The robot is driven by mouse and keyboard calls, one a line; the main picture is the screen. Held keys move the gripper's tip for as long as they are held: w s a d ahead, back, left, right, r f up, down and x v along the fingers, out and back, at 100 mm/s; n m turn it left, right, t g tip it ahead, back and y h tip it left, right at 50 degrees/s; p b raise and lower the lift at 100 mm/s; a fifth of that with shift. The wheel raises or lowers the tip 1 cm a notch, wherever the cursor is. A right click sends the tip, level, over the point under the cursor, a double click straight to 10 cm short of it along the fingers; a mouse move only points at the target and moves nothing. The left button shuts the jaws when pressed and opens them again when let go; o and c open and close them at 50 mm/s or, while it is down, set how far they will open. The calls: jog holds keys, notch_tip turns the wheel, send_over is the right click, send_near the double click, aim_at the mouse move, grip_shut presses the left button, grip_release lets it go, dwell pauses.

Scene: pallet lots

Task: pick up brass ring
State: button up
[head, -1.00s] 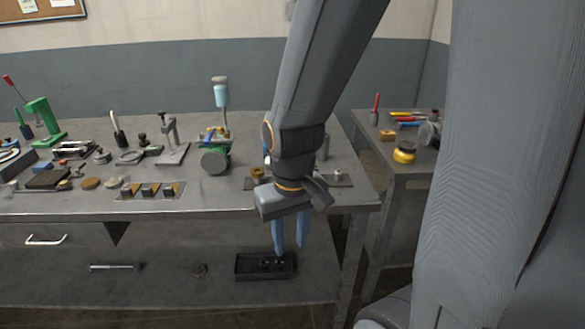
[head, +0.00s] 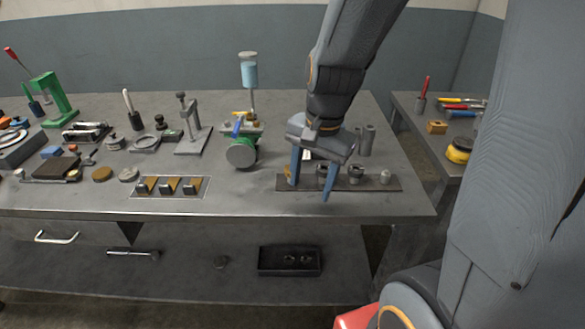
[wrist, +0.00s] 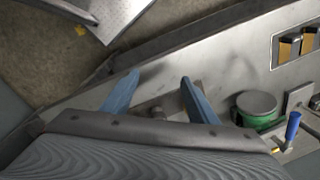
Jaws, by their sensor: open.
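My gripper (head: 309,190) is open, its two blue fingers pointing down over the dark strip (head: 340,184) near the front right of the workbench. A small brass-coloured piece, probably the brass ring (head: 287,171), shows at the strip's left end, mostly hidden behind the left finger. Small dark metal pieces (head: 355,174) stand on the strip to its right. In the wrist view, my gripper's open fingers (wrist: 158,80) show nothing clearly brass between them. I cannot tell the height of the fingertips above the strip.
A green-based device with a round grey face (head: 241,153) stands left of the strip. Grey cylinders (head: 367,139) stand behind it. A plate with several brass wedges (head: 170,187) lies at the front edge. A black tray (head: 290,261) sits on the lower shelf.

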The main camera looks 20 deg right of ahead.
jog(key=w+m, duration=0.3)
jog(key=m, duration=0.2)
jog(key=w+r+m+y, duration=0.1)
jog(key=w+m, duration=0.2)
jog(key=m, duration=0.3)
jog(key=w+r+m+t, duration=0.1)
jog(key=w+m, duration=0.3)
jog(key=m, duration=0.1)
jog(key=shift+w+d+r+y, duration=0.1)
jog(key=shift+d+r+y, duration=0.1)
jog(key=shift+d+y, duration=0.1)
jog(key=x, duration=0.5)
jog(key=shift+d+f, duration=0.2)
jog(key=shift+f, duration=0.15)
jog(key=c, duration=1.2)
